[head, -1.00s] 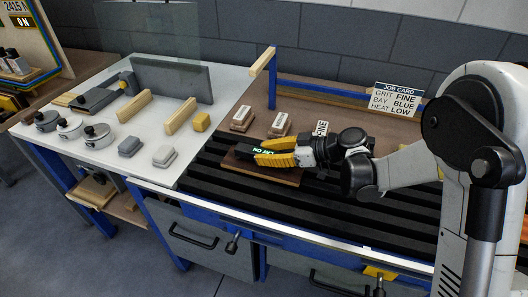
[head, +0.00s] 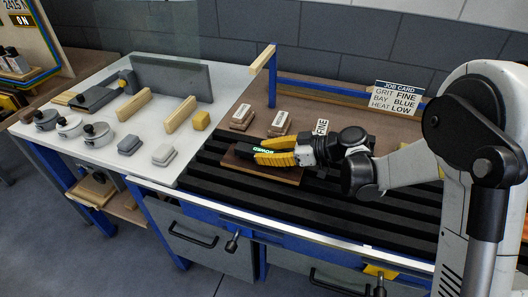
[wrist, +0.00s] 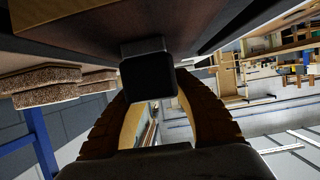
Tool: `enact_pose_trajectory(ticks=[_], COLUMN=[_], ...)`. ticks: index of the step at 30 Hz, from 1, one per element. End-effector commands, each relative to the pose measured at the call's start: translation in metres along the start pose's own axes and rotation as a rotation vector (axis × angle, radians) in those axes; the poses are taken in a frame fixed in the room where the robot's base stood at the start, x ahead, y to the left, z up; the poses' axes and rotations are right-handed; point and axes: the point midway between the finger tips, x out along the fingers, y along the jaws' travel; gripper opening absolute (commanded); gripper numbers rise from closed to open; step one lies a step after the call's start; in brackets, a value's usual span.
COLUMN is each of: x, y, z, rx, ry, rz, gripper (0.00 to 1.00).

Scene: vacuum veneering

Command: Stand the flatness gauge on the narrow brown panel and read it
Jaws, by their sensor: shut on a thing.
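The narrow brown panel (head: 284,177) lies flat across the black slats of the bench. The flatness gauge (head: 256,149) is a small dark block with a lit green display, on the panel's left part. The display appears to read "BOWED", though the letters are small. My gripper (head: 258,151), with yellow fingers, is shut on the gauge from the right, low over the panel. In the wrist view, the dark gauge (wrist: 148,76) sits between my fingers (wrist: 150,92) and appears to meet the panel (wrist: 85,32), which fills the top. The exact contact edge is shadowed.
Labelled sanding blocks (head: 280,123) stand behind the panel. A job card (head: 397,98) reads GRIT FINE, BAY BLUE, HEAT LOW. The white table (head: 60,152) at left holds several pots, wooden strips and blocks. The front slats (head: 330,213) are clear.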

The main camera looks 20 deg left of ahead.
Motion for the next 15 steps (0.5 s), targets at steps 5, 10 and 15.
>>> enact_pose_trajectory(ticks=[5, 10, 15], x=[0.0, 0.0, -0.0069], y=[0.0, 0.0, 0.0005], z=[-0.0001, 0.0, 0.0001], rx=[0.0, 0.0, 0.001], ry=[0.0, 0.0, 0.0], rz=[0.0, 0.0, 0.002], gripper=[0.52, 0.52, 0.52])
